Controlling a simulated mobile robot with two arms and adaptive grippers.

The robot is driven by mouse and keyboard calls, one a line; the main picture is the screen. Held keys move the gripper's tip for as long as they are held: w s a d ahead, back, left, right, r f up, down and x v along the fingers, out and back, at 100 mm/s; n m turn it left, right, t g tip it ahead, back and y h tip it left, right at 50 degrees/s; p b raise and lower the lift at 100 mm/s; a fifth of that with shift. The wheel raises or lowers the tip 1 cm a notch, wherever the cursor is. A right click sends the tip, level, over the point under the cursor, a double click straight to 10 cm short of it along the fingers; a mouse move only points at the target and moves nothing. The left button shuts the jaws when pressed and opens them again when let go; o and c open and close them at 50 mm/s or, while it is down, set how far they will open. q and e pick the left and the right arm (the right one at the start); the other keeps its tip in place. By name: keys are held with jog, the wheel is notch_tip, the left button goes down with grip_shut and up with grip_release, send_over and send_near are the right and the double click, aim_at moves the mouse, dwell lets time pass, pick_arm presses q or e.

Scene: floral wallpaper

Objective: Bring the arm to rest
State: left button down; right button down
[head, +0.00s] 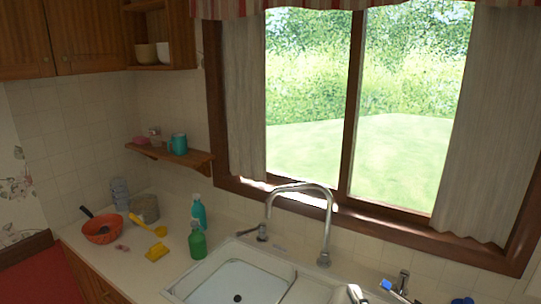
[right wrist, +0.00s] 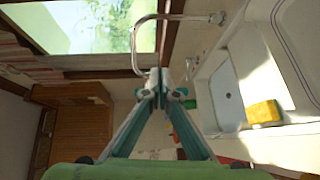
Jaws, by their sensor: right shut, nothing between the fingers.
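My right gripper shows in the right wrist view (right wrist: 160,86), its teal fingers meeting at the tips with nothing between them. In that view the fingertips overlap the picture near the curved metal tap (right wrist: 137,45), with the white sink (right wrist: 227,95) to their right; I cannot tell the distance between them. In the head view, only small blue and grey parts show at the bottom right edge, and I cannot tell clearly which belong to the gripper. My left gripper is not in view.
The sink (head: 235,276) and tap (head: 328,225) stand below the window. A green bottle (head: 197,243), teal bottle (head: 198,213), yellow sponge (head: 157,252) and red colander (head: 101,231) stand on the counter at left. A wooden shelf (head: 190,160) juts from the wall.

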jog(key=s+d+f+m+g+h, duration=0.2)
jog(key=s+d+f+m+g, duration=0.2)
jog(key=s+f+m+g, duration=0.55)
jog(key=s+a+f+m+g+y, duration=0.1)
jog(key=s+f+m+g, duration=0.15)
jog(key=s+f, duration=0.5)
jog(key=s+a+f+m+g, duration=0.1)
jog(key=s+f+m, duration=0.3)
jog(key=s, duration=0.7)
notch_tip(320, 180, down, 35)
jog(key=s+g+b, duration=0.2)
jog(key=s+b, duration=0.1)
jog(key=b, duration=0.5)
jog(key=s+d+f+b, duration=0.1)
jog(key=s+f+b, duration=0.2)
jog(key=s+f, duration=0.5)
jog(key=s+d+f+b, duration=0.1)
jog(key=s+f+b, duration=0.2)
jog(key=s+f, duration=0.5)
notch_tip(320, 180, down, 5)
jog(key=shift+d+f+g, duration=0.2)
jog(key=shift+d+g, duration=0.1)
jog(key=shift+g, duration=0.1)
jog(key=shift+s, duration=0.15)
